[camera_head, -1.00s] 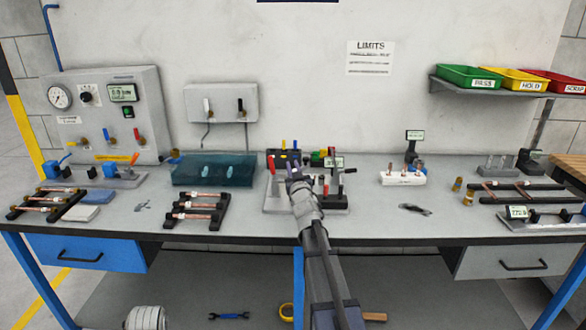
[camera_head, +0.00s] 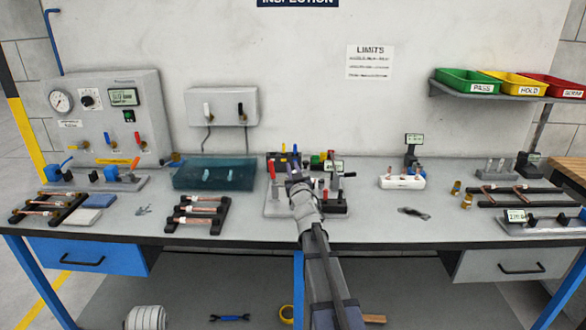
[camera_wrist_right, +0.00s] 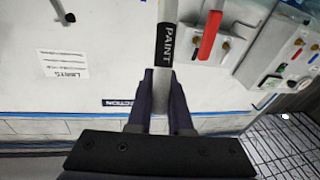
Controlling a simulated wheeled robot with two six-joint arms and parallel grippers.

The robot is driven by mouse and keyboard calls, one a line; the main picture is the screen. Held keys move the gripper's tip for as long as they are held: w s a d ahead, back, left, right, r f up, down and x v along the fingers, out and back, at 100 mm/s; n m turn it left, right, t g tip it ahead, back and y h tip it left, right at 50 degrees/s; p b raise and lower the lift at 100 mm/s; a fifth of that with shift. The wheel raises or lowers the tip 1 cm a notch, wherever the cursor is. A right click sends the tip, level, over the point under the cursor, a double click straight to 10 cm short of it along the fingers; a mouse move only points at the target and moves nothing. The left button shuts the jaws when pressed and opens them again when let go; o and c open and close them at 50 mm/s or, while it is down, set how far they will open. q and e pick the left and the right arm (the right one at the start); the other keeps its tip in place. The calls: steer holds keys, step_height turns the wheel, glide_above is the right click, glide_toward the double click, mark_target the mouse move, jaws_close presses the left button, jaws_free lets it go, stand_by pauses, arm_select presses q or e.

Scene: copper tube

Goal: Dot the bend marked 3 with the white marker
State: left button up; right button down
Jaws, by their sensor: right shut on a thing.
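My right gripper (camera_head: 293,174) reaches over the middle of the bench, in front of a fixture (camera_head: 275,208) with coloured handles. In the right wrist view its two dark fingers (camera_wrist_right: 160,100) are shut on a pale marker (camera_wrist_right: 165,58) with a black band reading PAINT. The marker is hard to make out in the head view. Bent copper tubes (camera_head: 488,190) lie on black rails at the right. Other copper pieces (camera_head: 200,209) lie on a black rack left of centre. No number 3 is readable on any bend. My left gripper is not in view.
A teal translucent box (camera_head: 214,174) stands behind the left rack. A white block (camera_head: 401,182) with upright pieces is right of centre. Green (camera_head: 467,80), yellow (camera_head: 514,83) and red (camera_head: 556,85) bins sit on a shelf.

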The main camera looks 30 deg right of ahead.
steer(key=shift+s+a+r+p, duration=0.15)
steer(key=shift+s+r+p, duration=0.1)
steer(key=shift+r+p, duration=0.25)
steer(key=shift+s+a+r+p, duration=0.2)
steer(key=shift+s+r+p, duration=0.15)
steer(key=shift+r, duration=0.2)
steer(key=shift+s+a+r+p, duration=0.15)
steer(key=shift+s+r+p, duration=0.05)
steer(key=shift+r+p, duration=0.35)
steer(key=shift+r+p, duration=0.65)
steer(key=shift+r, duration=0.05)
steer(key=shift+f, duration=0.1)
